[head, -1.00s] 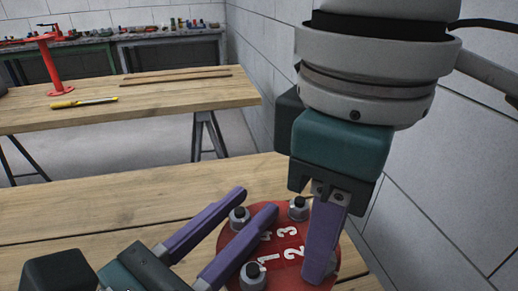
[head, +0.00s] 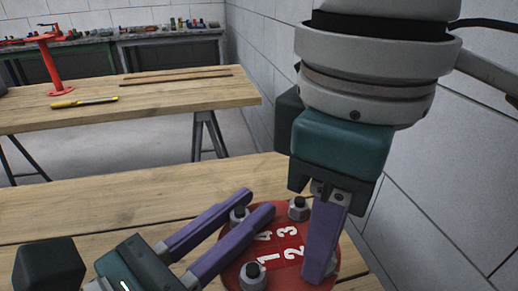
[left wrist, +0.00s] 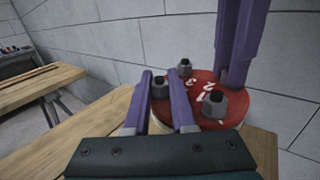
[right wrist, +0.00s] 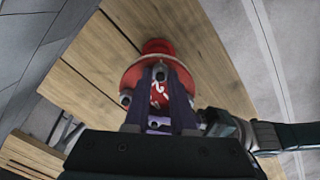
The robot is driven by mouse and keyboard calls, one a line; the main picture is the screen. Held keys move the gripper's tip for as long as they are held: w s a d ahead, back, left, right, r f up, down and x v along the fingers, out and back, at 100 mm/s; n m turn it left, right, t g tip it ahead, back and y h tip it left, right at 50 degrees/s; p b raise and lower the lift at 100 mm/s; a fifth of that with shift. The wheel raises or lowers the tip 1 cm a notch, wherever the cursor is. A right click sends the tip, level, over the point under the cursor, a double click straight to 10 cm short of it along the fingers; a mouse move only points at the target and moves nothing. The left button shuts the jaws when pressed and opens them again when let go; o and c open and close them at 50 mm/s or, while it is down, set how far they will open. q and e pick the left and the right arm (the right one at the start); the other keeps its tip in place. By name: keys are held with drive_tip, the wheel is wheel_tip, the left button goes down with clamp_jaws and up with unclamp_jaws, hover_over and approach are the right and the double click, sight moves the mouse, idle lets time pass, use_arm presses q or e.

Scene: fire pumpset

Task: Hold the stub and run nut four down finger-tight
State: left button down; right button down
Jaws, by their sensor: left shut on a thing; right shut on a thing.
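The stub's red flange (head: 285,250), numbered 1 to 4 in white, sits at the front edge of the wooden bench. Nut four (head: 239,215) is at the flange's left, near numeral 4. My left gripper (head: 257,202) reaches in low from the left, its purple fingers shut on nut four, which also shows between them in the left wrist view (left wrist: 160,86). My right gripper (head: 320,278) points down at numeral 2. In the right wrist view it is shut on the nut (right wrist: 160,72) there. That nut is mostly hidden in the head view.
Nut one (head: 252,275) and nut three (head: 298,208) stand on the flange close to my fingers. A second bench (head: 150,100) behind carries a yellow-handled tool (head: 84,102) and a red stand (head: 55,70). A grey block wall (head: 440,190) is close on the right.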

use_arm(q)
drive_tip(key=m+g+h, duration=0.3)
drive_tip(key=g, duration=0.1)
drive_tip(key=m+g+h, duration=0.3)
drive_tip(key=m+g, duration=0.1)
drive_tip(key=shift+w, duration=0.1)
drive_tip(key=m+g+h, duration=0.1)
drive_tip(key=m+g, duration=0.1)
drive_tip(key=g, duration=0.3)
drive_tip(key=shift+m, duration=0.4)
drive_tip(key=shift+f+m+g, duration=0.15)
drive_tip(key=shift+m+g, duration=0.45)
drive_tip(key=shift+g, duration=0.7)
drive_tip(key=shift+m+g, duration=0.3)
drive_tip(key=shift+m, duration=0.1)
drive_tip(key=shift+s, duration=0.2)
drive_tip(key=c, duration=1)
unclamp_jaws()
drive_tip(key=shift+c, duration=0.2)
drive_tip(key=shift+r, duration=0.2)
